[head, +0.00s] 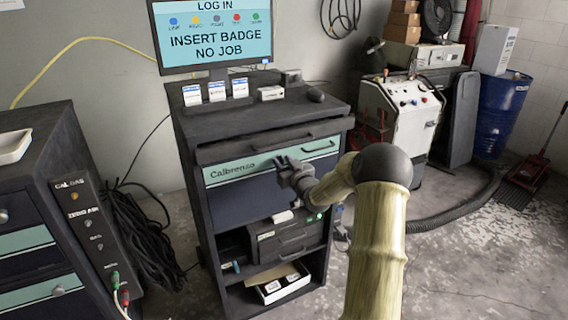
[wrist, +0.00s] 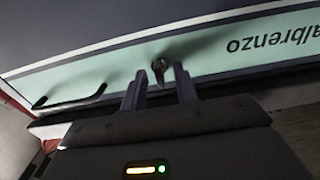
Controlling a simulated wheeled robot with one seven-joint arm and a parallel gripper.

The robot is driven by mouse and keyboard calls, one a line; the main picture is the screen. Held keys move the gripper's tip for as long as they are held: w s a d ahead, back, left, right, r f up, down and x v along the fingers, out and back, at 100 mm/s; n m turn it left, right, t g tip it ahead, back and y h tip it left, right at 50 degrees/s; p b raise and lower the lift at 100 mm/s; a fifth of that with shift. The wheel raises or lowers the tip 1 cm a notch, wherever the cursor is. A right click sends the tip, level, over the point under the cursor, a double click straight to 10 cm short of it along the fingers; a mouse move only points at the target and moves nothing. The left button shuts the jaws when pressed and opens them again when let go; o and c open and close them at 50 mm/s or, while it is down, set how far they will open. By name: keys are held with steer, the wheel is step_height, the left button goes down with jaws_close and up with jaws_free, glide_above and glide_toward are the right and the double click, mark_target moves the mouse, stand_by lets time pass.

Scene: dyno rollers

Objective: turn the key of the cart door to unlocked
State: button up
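The cart door (head: 232,192) is a dark panel with a teal strip lettered "Calbrenzo" on the cart's front; it also fills the top of the wrist view (wrist: 100,58). A small dark key or lock (wrist: 159,65) sits on the teal strip in the wrist view. My gripper (head: 281,163) is at the strip's right part in the head view and hides the key there. In the wrist view my gripper (wrist: 160,76) has its two fingers apart, one on each side of the key's lower part. Contact and the key's angle are unclear.
A monitor (head: 212,32) and small boxes stand on the cart top (head: 330,101). A dark hose (head: 452,218) lies on the floor at right.

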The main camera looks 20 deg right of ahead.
jaws_close()
steer(key=shift+m, duration=0.4)
steer(key=m+p, duration=0.1)
steer(key=m, duration=0.7)
steer(key=m+p, duration=0.2)
steer(key=m, duration=0.7)
steer(key=shift+d+f+p, duration=0.15)
steer(key=shift+p, duration=0.15)
jaws_free()
